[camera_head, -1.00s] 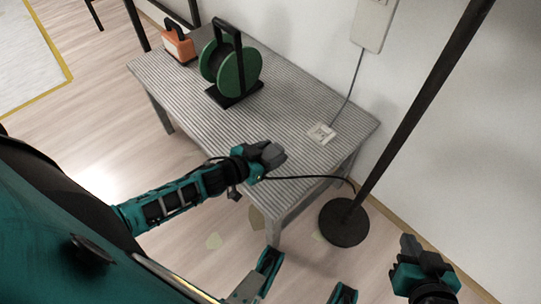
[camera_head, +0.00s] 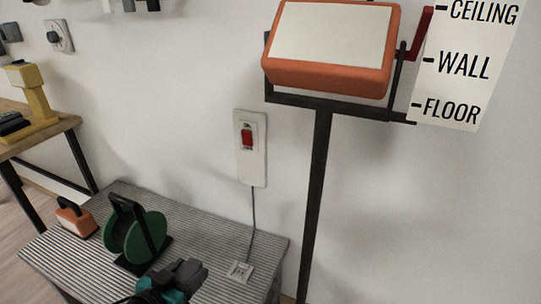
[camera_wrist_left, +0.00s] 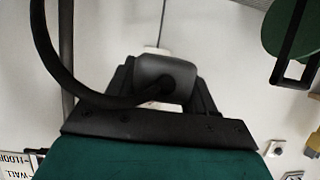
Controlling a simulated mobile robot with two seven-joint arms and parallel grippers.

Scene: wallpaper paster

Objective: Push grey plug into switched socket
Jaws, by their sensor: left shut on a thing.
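My left gripper (camera_head: 190,272) is at the bottom of the head view, over the ribbed grey bench. It is shut on the grey plug (camera_wrist_left: 165,75), which shows between its fingers in the left wrist view; a black cable curves from it to the left. The plug's pins are hidden. My right gripper is out of view.
The green cable reel (camera_head: 152,236) and an orange-and-white box (camera_head: 78,220) stand on the bench (camera_head: 205,238), left of the gripper. A dark post (camera_head: 316,190) carrying an orange panel (camera_head: 333,35) stands right of the bench. A yellow tool (camera_head: 37,100) is at far left.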

